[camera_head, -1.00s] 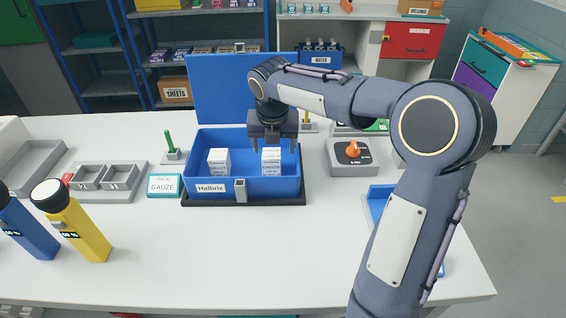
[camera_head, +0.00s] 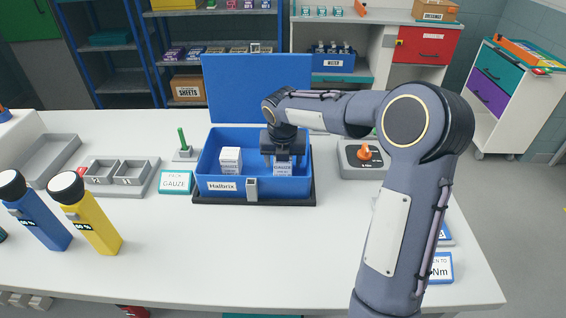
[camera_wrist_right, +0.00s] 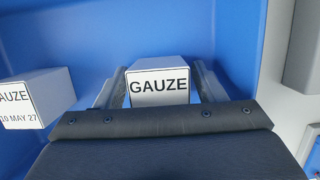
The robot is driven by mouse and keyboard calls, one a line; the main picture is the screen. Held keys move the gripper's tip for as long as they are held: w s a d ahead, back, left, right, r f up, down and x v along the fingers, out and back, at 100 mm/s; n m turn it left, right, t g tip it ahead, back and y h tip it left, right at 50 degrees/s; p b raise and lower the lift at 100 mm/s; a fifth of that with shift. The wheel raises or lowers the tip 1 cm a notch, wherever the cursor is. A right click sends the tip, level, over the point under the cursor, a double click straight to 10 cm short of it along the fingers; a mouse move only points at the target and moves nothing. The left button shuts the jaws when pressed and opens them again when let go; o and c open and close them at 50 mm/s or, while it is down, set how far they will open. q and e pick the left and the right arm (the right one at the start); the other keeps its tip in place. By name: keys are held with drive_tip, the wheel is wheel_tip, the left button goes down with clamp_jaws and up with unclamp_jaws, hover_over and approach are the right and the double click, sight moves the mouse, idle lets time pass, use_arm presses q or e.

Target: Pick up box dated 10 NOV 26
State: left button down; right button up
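A blue open box marked Halbrix (camera_head: 222,187) stands on the table with its lid up. Inside it are two white gauze boxes. The left one (camera_head: 231,159) reads 10 MAY 27 in the right wrist view (camera_wrist_right: 35,100). The right one (camera_head: 283,170) shows GAUZE on top in the right wrist view (camera_wrist_right: 158,84); its date is hidden or too small to read. My right gripper (camera_head: 283,163) is lowered over the right gauze box, one finger on each side of it. The fingers look open, spread a little wider than the box. My left gripper is out of view.
A teal gauze card (camera_head: 175,182) and a grey two-compartment tray (camera_head: 122,178) stand left of the blue box. Blue (camera_head: 40,222) and yellow (camera_head: 93,225) bottles stand front left. A grey unit with an orange knob (camera_head: 364,155) is at right. The front middle of the table is clear.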

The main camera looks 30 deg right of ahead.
drive_tip(key=c, duration=0.8)
drive_tip(key=shift+r, duration=0.15)
drive_tip(key=shift+c, duration=0.2)
